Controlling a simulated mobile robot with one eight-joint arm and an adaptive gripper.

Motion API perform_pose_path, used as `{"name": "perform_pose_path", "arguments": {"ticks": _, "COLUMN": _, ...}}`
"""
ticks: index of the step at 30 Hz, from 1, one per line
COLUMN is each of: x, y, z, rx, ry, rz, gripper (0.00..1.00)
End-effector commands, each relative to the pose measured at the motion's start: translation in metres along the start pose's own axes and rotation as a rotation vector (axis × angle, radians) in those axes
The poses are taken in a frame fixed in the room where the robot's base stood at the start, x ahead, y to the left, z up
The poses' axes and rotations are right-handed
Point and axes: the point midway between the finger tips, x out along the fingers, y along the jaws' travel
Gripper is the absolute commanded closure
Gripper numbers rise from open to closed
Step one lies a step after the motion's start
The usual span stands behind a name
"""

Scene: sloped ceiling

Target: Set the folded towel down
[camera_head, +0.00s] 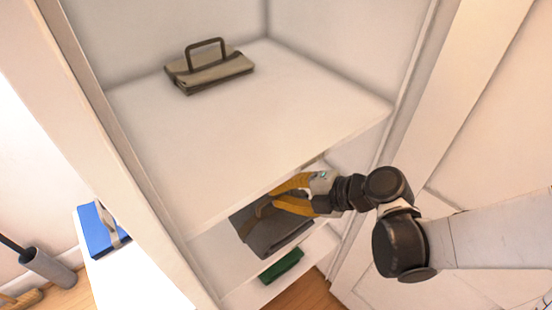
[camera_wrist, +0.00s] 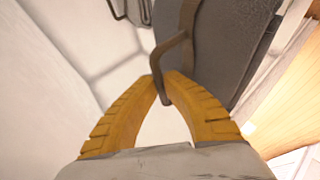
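The folded towel (camera_head: 277,235) is a dark grey folded bundle with a brown loop handle, in the middle compartment of a white shelf unit. In the wrist view the towel (camera_wrist: 225,45) fills the upper right, with its handle (camera_wrist: 178,55) reaching down between my fingertips. My gripper (camera_head: 270,201) has yellow fingers, which close around the handle in the wrist view (camera_wrist: 165,86). The towel is below and beside the fingers in the head view. I cannot tell whether its underside touches the shelf. The upper shelf hides part of the compartment.
A beige folded bundle with a brown handle (camera_head: 208,70) lies on the upper shelf (camera_head: 270,110), which has free room around it. A green item (camera_head: 282,266) lies on the lower shelf. A blue item (camera_head: 98,230) and a grey cylinder (camera_head: 47,268) are outside, left.

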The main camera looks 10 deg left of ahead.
Motion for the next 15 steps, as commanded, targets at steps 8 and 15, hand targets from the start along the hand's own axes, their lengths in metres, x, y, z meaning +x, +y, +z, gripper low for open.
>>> {"name": "perform_pose_path", "arguments": {"ticks": 8, "x": 0.049, "y": -0.004, "z": 0.057, "rx": 0.001, "ry": -0.001, "rz": 0.0, "gripper": 1.0}}
{"name": "perform_pose_path", "arguments": {"ticks": 15, "x": 0.06, "y": -0.006, "z": 0.07, "rx": 0.002, "ry": -0.002, "rz": 0.0, "gripper": 1.0}}
